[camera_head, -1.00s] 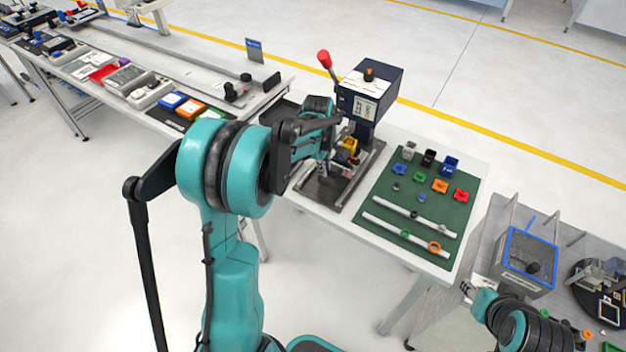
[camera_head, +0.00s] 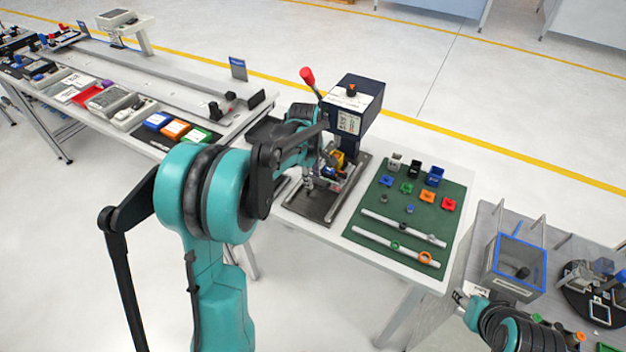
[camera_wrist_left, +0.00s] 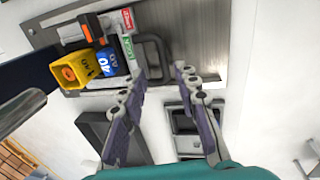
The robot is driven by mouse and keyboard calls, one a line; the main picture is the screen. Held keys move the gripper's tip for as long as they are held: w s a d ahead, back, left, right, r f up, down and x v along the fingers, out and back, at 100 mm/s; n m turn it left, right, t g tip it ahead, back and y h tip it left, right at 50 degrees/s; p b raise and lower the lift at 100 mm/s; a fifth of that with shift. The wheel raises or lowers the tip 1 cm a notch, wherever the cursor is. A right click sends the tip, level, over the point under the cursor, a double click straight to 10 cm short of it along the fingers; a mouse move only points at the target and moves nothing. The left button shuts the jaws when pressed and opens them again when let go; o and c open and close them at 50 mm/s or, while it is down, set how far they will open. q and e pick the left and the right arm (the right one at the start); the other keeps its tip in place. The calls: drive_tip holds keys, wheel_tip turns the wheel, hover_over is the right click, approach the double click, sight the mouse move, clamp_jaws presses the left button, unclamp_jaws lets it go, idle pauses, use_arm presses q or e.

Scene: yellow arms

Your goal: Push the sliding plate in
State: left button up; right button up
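The press machine (camera_head: 352,108) is a dark blue box with a red-knobbed lever, standing on a dark base plate (camera_head: 318,208) with rails. The sliding plate's dark loop handle (camera_wrist_left: 165,50) shows in the left wrist view, beside blocks labelled in yellow, blue, green and red. These small coloured parts also show under the press in the head view (camera_head: 338,163). My left gripper (camera_wrist_left: 162,75) is open, its fingertips near the handle's lower end and either side of it; contact cannot be told. My right gripper (camera_head: 460,298) is small at the lower right, its opening unclear.
A green mat (camera_head: 408,215) with coloured parts and two white rods lies right of the press. A blue-rimmed bin (camera_head: 515,262) stands on the grey table at right. A long bench (camera_head: 150,75) with trays lies at left.

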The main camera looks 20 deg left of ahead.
use_arm(q)
wheel_tip(320, 180, up, 10)
drive_tip(key=s, duration=0.1)
drive_tip(key=shift+s+f, duration=0.25)
drive_tip(key=shift+s, duration=0.1)
drive_tip(key=s+d+m+t, duration=0.1)
drive_tip(key=s+d+m, duration=0.2)
drive_tip(key=s+m, duration=0.2)
drive_tip(key=s+d+f+m+t, duration=0.1)
drive_tip(key=s+d+m, duration=0.3)
drive_tip(key=s, duration=0.5)
drive_tip(key=s+d+f+m+t, duration=0.1)
drive_tip(key=s+d+m+t, duration=0.2)
drive_tip(key=s+m, duration=0.5)
drive_tip(key=shift+d, duration=0.35)
